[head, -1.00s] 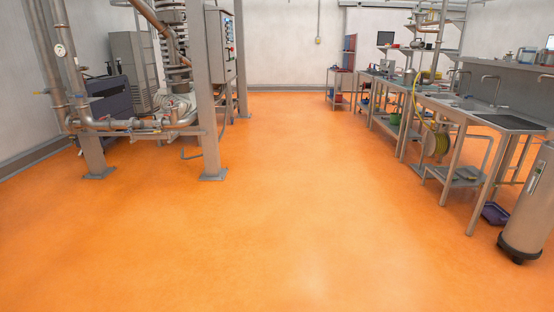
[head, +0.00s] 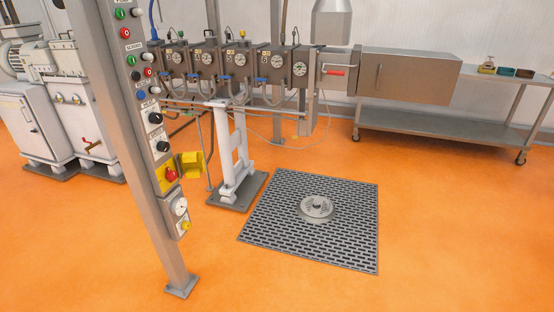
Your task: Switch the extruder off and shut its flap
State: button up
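The extruder (head: 236,66) is a row of grey barrel blocks with round gauges, running across the upper middle of the head view. A grey control post (head: 129,130) stands in front of it at left, carrying buttons and knobs. Low on the post is a red rotary switch (head: 171,174) on a yellow plate. A yellow flap (head: 190,164) stands out to the right of this switch, swung open. The switch's position is too small to read. My gripper is not in view.
A grey floor grate (head: 270,225) with a round metal lid (head: 316,208) lies right of the post. A white stand (head: 232,155) rises behind the post. A steel table (head: 440,123) is at the back right. Orange floor is clear in front.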

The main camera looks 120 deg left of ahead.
aim_at(171, 175)
jog(key=u, duration=1.4)
jog(key=i, duration=0.1)
jog(key=u, duration=3.1)
jog(key=i, duration=1)
jog(key=z, duration=1.35)
